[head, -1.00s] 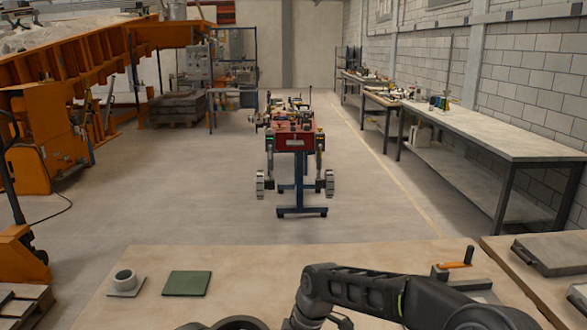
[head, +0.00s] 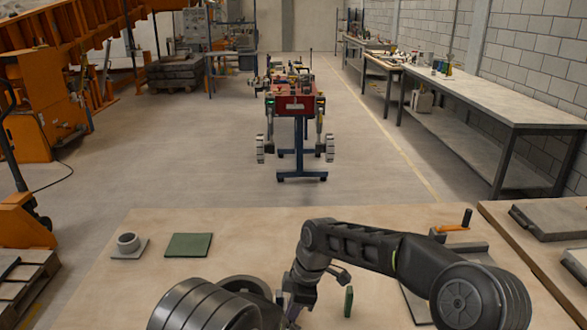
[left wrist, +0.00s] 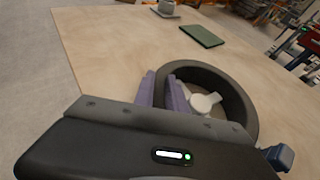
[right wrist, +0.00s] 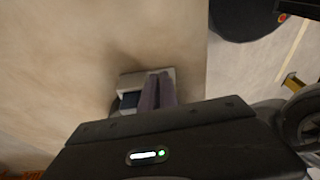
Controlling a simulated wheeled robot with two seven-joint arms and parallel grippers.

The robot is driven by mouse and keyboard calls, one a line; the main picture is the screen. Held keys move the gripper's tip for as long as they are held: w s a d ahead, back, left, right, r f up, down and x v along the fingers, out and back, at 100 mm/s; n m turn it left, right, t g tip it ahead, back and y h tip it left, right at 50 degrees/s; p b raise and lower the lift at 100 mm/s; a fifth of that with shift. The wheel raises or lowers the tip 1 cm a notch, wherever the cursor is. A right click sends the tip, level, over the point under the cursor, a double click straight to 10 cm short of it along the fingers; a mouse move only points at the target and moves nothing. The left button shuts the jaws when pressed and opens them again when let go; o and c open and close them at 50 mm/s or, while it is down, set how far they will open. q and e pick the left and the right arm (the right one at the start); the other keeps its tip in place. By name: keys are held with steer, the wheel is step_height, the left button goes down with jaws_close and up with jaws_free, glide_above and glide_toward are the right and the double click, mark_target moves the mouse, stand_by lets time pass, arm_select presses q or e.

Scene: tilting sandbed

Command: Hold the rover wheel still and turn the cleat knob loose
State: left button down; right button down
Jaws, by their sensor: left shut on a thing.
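The rover wheel, a dark ring (head: 245,280), lies on the near part of the table, partly hidden by my left arm. In the left wrist view the ring (left wrist: 243,88) surrounds a pale knob (left wrist: 205,102). My left gripper (left wrist: 168,92) is shut on the ring's left rim; the head view hides its fingers. My right gripper (head: 295,305) points down just right of the ring, apart from the knob as far as I can tell. In the right wrist view its purple fingers (right wrist: 157,92) look closed together in front of a small grey block (right wrist: 130,82).
A grey cup (head: 128,243) on a plate and a green mat (head: 188,245) lie at the table's back left. A small green upright piece (head: 348,301) stands right of my right gripper. An orange-handled tool (head: 453,228) is behind my right arm. The back middle is clear.

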steer(key=shift+w+a+r, duration=0.1)
steer(key=shift+w+a, duration=0.2)
steer(key=shift+a, duration=0.1)
stand_by(0.3)
steer(key=shift+w+d, duration=0.1)
steer(key=shift+d, duration=0.1)
steer(key=shift+w+d, duration=0.1)
steer(key=shift+d, duration=0.15)
steer(key=shift+d+r, duration=0.1)
steer(key=v, duration=0.2)
steer(key=a+v, duration=0.1)
steer(key=v, duration=0.2)
steer(key=shift+r, duration=0.4)
steer(key=s, duration=0.1)
steer(key=s+r, duration=0.1)
steer(key=shift+s+a, duration=0.15)
steer(key=shift+s, duration=0.25)
